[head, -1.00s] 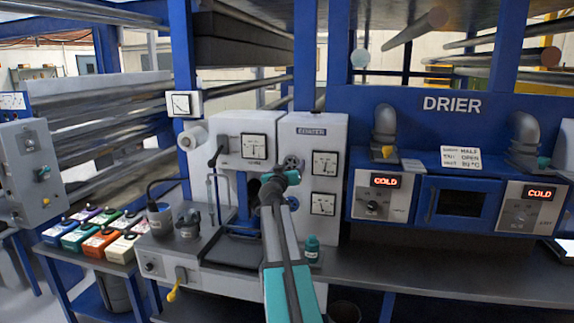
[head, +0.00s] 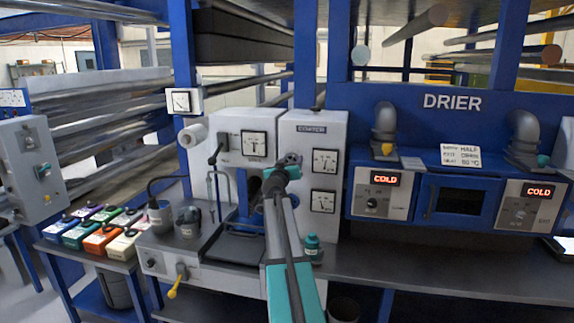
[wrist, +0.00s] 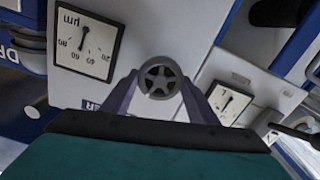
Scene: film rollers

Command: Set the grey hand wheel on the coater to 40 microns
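The grey hand wheel (wrist: 160,78), round and spoked, is on the front of the white coater cabinet (head: 309,136). My gripper (wrist: 160,84) is at the wheel with its fingers apart, one on each side of the rim. I cannot tell whether the fingers touch it. In the head view, my gripper (head: 288,167) partly hides the wheel. The micron gauge (wrist: 86,42) appears upside down in the wrist view, with its needle between the 40 and 60 marks. I cannot read it exactly.
A second gauge (head: 323,201) sits below the upper one on the cabinet. A teal-capped bottle (head: 312,248) stands on the bench near my arm. The drier (head: 450,195) is to the right. Coloured boxes (head: 103,238) are at the left.

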